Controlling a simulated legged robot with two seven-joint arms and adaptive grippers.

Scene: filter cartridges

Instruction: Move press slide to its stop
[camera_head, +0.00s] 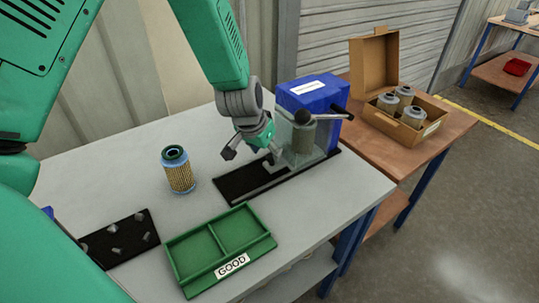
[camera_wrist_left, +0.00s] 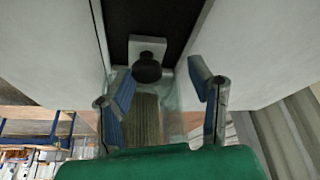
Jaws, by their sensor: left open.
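The press (camera_head: 315,95) is a blue housing with clear panels and black-knobbed handles, on a black base (camera_head: 238,183) at the right of the grey table. A grey-green cylinder (camera_head: 302,136) stands inside; it also shows in the left wrist view (camera_wrist_left: 147,120). In that view, a light grey plate with a round black knob (camera_wrist_left: 147,69), apparently the slide, lies on the dark base. My left gripper (camera_head: 252,155) is open in front of the press. Its blue-padded fingers are spread either side of the knob and cylinder; I cannot tell if they touch. My right gripper is not in view.
A yellow filter cartridge (camera_head: 178,172) stands upright left of the press. A green two-section tray (camera_head: 178,259) labelled GOOD and a black mat (camera_head: 103,251) with small grey pieces lie in front. A cardboard box (camera_head: 436,129) of cartridges stands on the wooden bench at right.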

